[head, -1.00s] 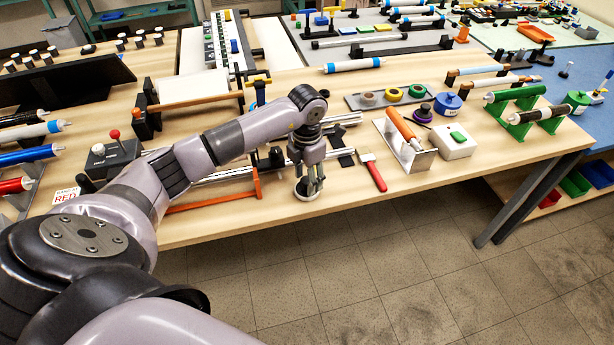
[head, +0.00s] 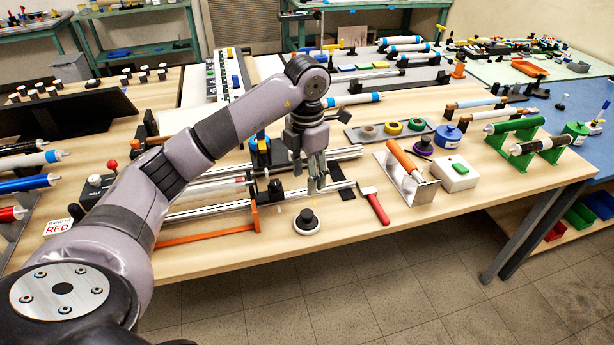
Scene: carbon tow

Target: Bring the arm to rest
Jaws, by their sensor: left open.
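My left arm comes in from the left and reaches over the wooden workbench (head: 420,225). My left gripper (head: 311,186) points down, open and empty, above the bench. It hangs just behind and above a round white disc with a black knob (head: 307,222), clear of it. The gripper partly covers the metal rails behind it. My right gripper is not in view.
A red-handled brush (head: 375,206) lies right of the gripper. A metal stand with an orange-handled tool (head: 404,165) and a white box with a green button (head: 455,174) stand farther right. Steel rails with an orange bar (head: 207,234) lie left. Bare wood shows along the front edge.

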